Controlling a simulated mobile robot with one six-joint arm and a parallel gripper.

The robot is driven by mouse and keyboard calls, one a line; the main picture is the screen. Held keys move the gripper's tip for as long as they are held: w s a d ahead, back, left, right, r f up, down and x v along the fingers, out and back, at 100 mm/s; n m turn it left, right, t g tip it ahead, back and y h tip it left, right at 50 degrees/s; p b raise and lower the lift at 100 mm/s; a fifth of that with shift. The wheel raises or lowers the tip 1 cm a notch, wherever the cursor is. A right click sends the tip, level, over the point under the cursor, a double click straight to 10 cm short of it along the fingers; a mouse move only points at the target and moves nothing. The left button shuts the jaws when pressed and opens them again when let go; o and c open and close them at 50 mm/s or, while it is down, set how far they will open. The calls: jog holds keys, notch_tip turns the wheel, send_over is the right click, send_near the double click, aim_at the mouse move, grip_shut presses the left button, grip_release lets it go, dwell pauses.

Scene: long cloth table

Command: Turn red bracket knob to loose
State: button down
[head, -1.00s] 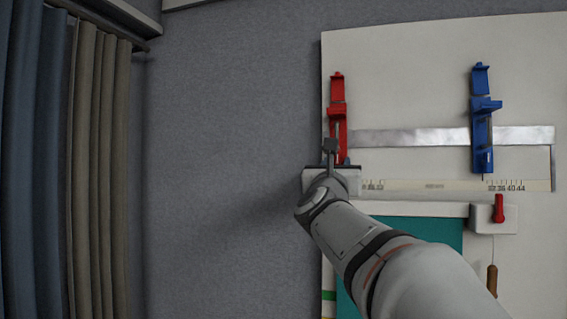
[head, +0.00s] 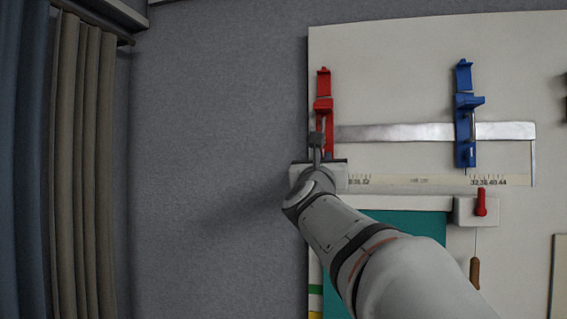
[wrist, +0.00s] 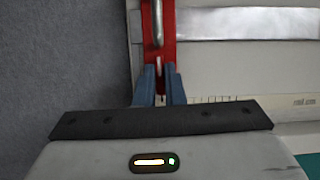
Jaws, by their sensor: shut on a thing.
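The red bracket (head: 323,88) is fixed upright at the left edge of the pale tabletop and shows as a red strip in the wrist view (wrist: 169,40). A grey metal rod (wrist: 157,22) runs along its face. My gripper (head: 317,142) is at the bracket's lower end. In the wrist view its two blue-grey fingers (wrist: 160,86) are closed on either side of the lower bracket, shut on its knob. The knob is mostly hidden between the fingers, so its turn cannot be read. A blue bracket (head: 464,125) stands further right.
A metal strip (head: 400,132) runs between the brackets, above a printed scale (head: 420,181). A white block with a red lever (head: 481,203) is at lower right. A teal mat (head: 420,224) lies below. Grey floor (head: 220,120) is clear left of the table.

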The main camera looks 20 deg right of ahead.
jog(key=n+y+b, duration=0.2)
jog(key=n, duration=0.3)
jog(key=n+t+y+b, duration=0.1)
jog(key=n+y+b, duration=0.1)
jog(key=n, duration=0.4)
jog(key=shift+s+d+r+y, duration=0.1)
jog(key=shift+d+y, duration=0.05)
jog(key=shift+y, duration=0.45)
jog(key=shift+r+n+y, duration=0.1)
jog(key=shift+n+y, duration=0.3)
jog(key=shift+n, duration=0.7)
jog(key=n+y+p, duration=0.1)
jog(key=n, duration=0.3)
jog(key=shift+r+n+g+y+p, duration=0.15)
jog(key=shift+n+g+y+p, duration=0.15)
jog(key=shift+g+y+p, duration=0.1)
jog(key=shift+n+g+y+p, duration=0.3)
jog(key=shift+n+g+p, duration=0.3)
jog(key=shift+n+p, duration=0.9)
jog(key=shift+n+b, duration=0.35)
jog(key=shift+n, duration=0.25)
jog(key=c, duration=1.5)
grip_release()
